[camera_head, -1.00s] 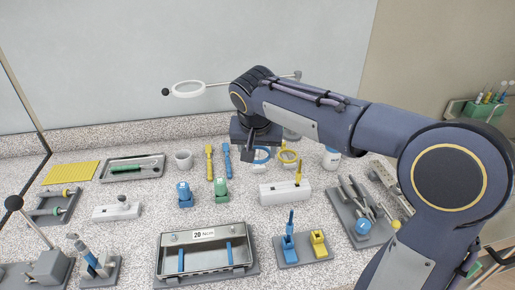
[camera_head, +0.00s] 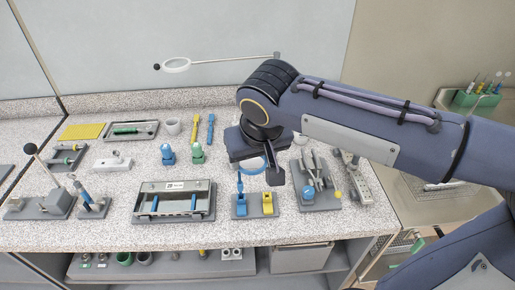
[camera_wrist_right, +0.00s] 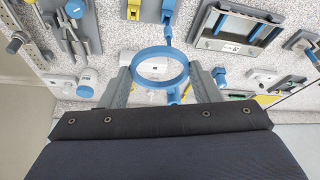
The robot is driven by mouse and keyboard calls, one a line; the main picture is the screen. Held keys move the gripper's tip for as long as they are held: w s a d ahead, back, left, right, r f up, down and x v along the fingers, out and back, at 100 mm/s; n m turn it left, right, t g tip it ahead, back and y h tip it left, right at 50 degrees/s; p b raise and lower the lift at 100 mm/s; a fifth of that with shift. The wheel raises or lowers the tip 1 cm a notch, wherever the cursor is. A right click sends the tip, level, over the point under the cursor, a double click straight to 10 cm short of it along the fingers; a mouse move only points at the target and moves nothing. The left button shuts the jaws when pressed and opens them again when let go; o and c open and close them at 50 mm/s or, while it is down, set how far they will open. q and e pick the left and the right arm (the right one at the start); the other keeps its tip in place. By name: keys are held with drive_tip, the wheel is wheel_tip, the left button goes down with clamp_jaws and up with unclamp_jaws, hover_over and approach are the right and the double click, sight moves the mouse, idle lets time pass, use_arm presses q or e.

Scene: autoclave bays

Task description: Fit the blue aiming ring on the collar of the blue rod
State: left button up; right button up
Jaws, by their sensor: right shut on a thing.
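The blue aiming ring (camera_head: 252,165) is held by my right gripper (camera_head: 262,158), above the workbench. In the right wrist view the ring (camera_wrist_right: 160,67) sits between the two fingers of the shut gripper (camera_wrist_right: 160,80). The blue rod (camera_head: 239,183) stands upright in a blue block (camera_head: 240,208) on a grey base. It also shows in the right wrist view (camera_wrist_right: 168,35), beyond the ring. The ring is close to the rod's top in the head view but appears apart from it. The rod's collar is too small to make out. My left gripper is not in view.
A yellow block (camera_head: 268,204) shares the grey base. A metal tray (camera_head: 147,203) lies to the left, and a grey tool rack (camera_head: 311,196) to the right.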

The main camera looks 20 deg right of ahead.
drive_tip(key=shift+w+a, duration=0.1)
drive_tip(key=shift+w, duration=0.05)
drive_tip(key=shift+f+b, duration=2.5)
drive_tip(key=shift+f, duration=0.45)
drive_tip(key=shift+f+b, duration=2.5)
drive_tip(key=shift+f, duration=0.35)
drive_tip(key=o, duration=1)
